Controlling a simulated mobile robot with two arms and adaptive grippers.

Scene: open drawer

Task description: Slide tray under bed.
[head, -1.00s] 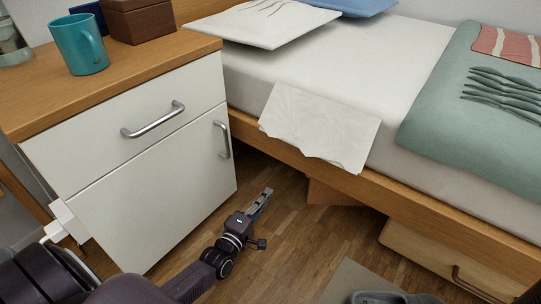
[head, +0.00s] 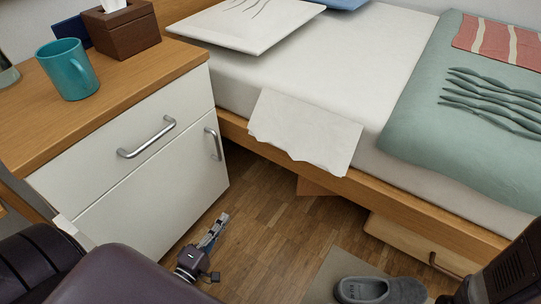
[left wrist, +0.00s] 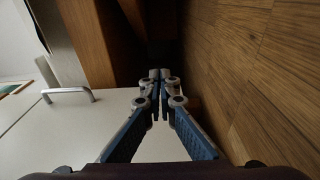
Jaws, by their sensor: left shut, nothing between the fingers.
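A pale wooden tray-like box (head: 400,239) with a dark handle (head: 445,266) lies low at the bed's edge, lower right in the head view. Part of it is hidden by the bed rail, and I cannot tell how far it sticks out. My left gripper (head: 219,220) is shut and empty, low over the floor just right of the white cabinet and well left of the box. In the left wrist view its closed fingertips (left wrist: 159,74) touch each other with nothing between them. The box is not recognisable there. My right gripper is out of view.
The bed's wooden rail (head: 400,204) runs above the box. Grey slippers (head: 375,290) lie on a beige mat (head: 325,275) in front. The white cabinet (head: 150,210) stands left, with a teal mug (head: 68,72) on top. The wood floor (head: 275,225) between is clear.

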